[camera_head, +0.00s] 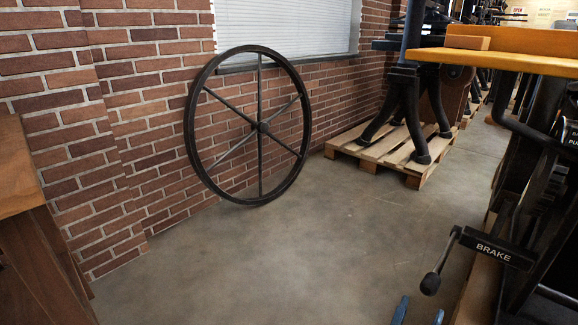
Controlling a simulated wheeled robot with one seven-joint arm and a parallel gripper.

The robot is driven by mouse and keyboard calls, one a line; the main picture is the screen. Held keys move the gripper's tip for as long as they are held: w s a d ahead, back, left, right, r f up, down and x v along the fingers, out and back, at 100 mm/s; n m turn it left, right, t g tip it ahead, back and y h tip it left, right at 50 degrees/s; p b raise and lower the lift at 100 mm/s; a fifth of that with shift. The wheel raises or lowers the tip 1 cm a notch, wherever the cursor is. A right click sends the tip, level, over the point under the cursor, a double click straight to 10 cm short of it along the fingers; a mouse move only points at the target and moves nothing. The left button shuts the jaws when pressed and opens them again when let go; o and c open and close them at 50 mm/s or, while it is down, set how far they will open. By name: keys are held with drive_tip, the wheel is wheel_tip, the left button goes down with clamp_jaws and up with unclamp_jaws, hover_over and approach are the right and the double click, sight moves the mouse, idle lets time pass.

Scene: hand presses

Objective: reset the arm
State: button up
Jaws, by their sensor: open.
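My gripper (419,312) shows only as two blue fingertips at the bottom edge, right of the middle. The fingers are apart, with bare grey floor showing between them, and they hold nothing that I can see. The rest of my arm is below the picture. A black lever with a plate marked BRAKE (493,251) sticks out from the machine to the right, above and to the right of the fingertips. Its dark knob hangs above the fingers in the picture.
A large black spoked wheel (189,124) leans by the brick wall (95,160). A black press stands on a wooden pallet (374,150) at the back. An orange-topped machine (510,60) fills the right. A wooden bench (18,170) is at left. The middle floor is clear.

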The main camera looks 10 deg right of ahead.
drive_tip(key=s+a+r+n+t+y, duration=0.15)
drive_tip(key=s+n+y, duration=0.25)
drive_tip(key=s+y, duration=0.4)
drive_tip(key=s+a+n+t+y, duration=0.25)
drive_tip(key=s+y, duration=0.25)
drive_tip(key=s, duration=0.5)
drive_tip(key=s+a+r+g+y, duration=0.25)
drive_tip(key=s+a+r, duration=0.2)
drive_tip(key=s, duration=0.35)
drive_tip(key=s+a+r+g+y, duration=0.2)
drive_tip(key=s+a+r+g, duration=0.15)
drive_tip(key=s+r, duration=0.35)
wheel_tip(320, 180, up, 30)
drive_tip(key=s+p, duration=0.2)
drive_tip(key=p, duration=2.8)
drive_tip(key=shift+d+g, duration=0.25)
drive_tip(key=shift+g, duration=0.15)
drive_tip(key=shift+f+h, duration=0.1)
drive_tip(key=shift+h, duration=0.15)
drive_tip(key=shift+c, duration=0.3)
